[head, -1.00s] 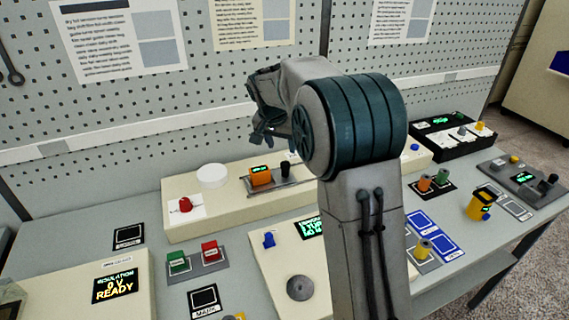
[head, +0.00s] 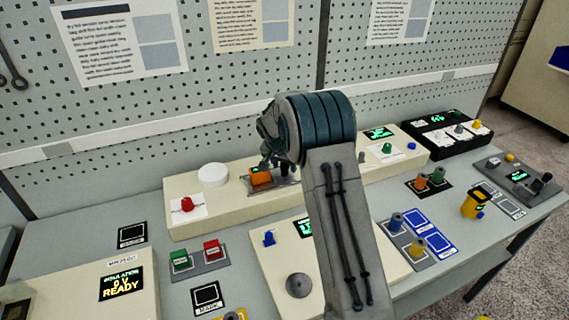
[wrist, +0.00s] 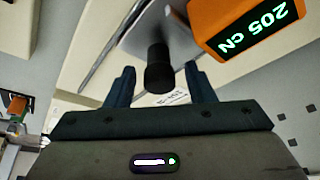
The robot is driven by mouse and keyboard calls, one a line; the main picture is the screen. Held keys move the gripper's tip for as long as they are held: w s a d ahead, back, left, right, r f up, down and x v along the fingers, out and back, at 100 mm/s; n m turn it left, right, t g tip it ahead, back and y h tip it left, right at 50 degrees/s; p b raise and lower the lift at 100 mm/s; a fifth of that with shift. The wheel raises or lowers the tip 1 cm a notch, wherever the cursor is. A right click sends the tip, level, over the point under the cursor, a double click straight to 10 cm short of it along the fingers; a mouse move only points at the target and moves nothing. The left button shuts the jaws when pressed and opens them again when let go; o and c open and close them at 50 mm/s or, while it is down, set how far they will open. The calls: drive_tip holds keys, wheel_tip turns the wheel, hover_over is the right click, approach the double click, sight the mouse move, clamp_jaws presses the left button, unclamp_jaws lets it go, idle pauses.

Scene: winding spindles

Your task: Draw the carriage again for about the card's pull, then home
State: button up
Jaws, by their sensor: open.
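An orange box (head: 261,178) with a lit green readout sits on a grey plate at the middle of the long cream console. In the wrist view the box (wrist: 240,25) reads 205 CN. Beside it stands a dark upright knob (wrist: 158,70), which may be the carriage's handle; I cannot tell for sure. My gripper (head: 268,160) is low over the plate, close to the box. In the wrist view my gripper (wrist: 160,72) is open, with one finger on each side of the knob and gaps visible. In the head view my arm mostly hides the knob.
A white round cap (head: 212,175) and a red knob (head: 187,204) are left on the console (head: 225,222). A green knob (head: 387,148) is to the right. Printed sheets (head: 120,40) hang on the pegboard.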

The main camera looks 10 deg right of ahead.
drive_tip(key=shift+w+d+f, duration=0.1)
drive_tip(key=shift+w+f, duration=0.05)
drive_tip(key=shift+f, duration=0.35)
clamp_jaws()
drive_tip(key=d+b, duration=0.1)
drive_tip(key=d, duration=0.2)
drive_tip(key=w+d+b, duration=0.1)
drive_tip(key=d, duration=0.3)
drive_tip(key=w+d+b, duration=0.1)
drive_tip(key=d, duration=0.2)
drive_tip(key=shift+d, duration=0.25)
unclamp_jaws()
drive_tip(key=shift+a, duration=0.1)
drive_tip(key=b+v, duration=0.2)
drive_tip(key=v, duration=1.2)
drive_tip(key=shift+b, duration=0.4)
